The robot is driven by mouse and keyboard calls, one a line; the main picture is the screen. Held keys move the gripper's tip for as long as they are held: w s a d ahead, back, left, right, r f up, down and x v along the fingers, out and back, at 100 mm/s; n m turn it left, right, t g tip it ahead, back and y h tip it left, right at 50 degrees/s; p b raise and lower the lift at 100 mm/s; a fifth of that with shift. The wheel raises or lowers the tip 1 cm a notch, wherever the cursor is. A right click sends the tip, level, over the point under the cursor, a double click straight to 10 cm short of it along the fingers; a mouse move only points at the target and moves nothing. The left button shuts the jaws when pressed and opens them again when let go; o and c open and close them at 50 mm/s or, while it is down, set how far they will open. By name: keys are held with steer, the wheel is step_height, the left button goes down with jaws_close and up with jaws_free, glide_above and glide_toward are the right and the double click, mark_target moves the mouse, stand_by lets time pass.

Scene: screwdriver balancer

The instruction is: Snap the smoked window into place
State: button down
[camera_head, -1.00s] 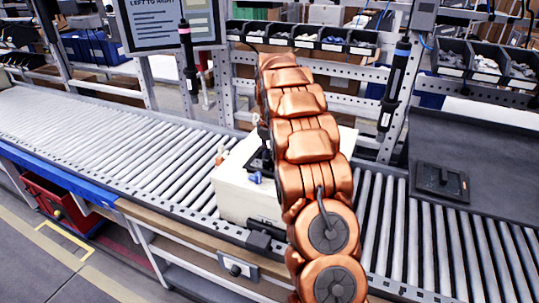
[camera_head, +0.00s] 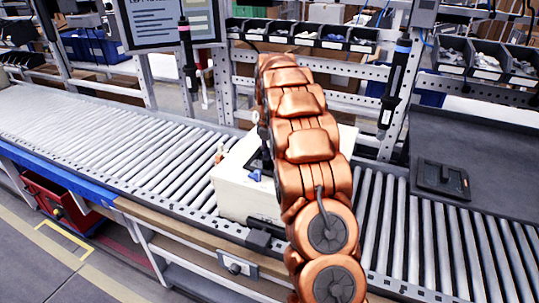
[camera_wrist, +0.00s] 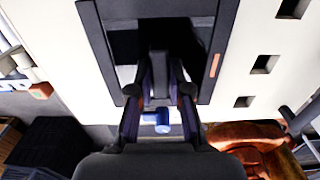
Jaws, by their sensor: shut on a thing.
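A white box (camera_head: 236,195) stands on the roller conveyor, partly hidden behind my arm. In the wrist view its white top (camera_wrist: 275,85) has several square holes and a dark rectangular frame (camera_wrist: 100,55). My gripper (camera_wrist: 159,92) is over this frame, its fingers shut on a narrow grey piece (camera_wrist: 158,62). That piece seems part of a dark panel, perhaps the smoked window. I cannot tell whether the panel is seated or just above the frame. A blue part (camera_wrist: 157,122) shows below the fingers, also at the box in the head view (camera_head: 255,175).
A dark flat piece with a raised handle (camera_head: 442,179) lies on the dark mat (camera_head: 500,190) at right. Small-parts bins (camera_head: 480,58) line the back. Two hanging screwdrivers (camera_head: 394,85) (camera_head: 187,52) flank the arm. The conveyor rollers (camera_head: 120,135) left of the box are clear.

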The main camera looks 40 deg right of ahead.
steer(key=shift+f+b, duration=0.35)
stand_by(1.1)
steer(key=c, duration=1)
jaws_free()
step_height(320, 180, up, 12)
steer(key=shift+d, duration=0.1)
stand_by(0.8)
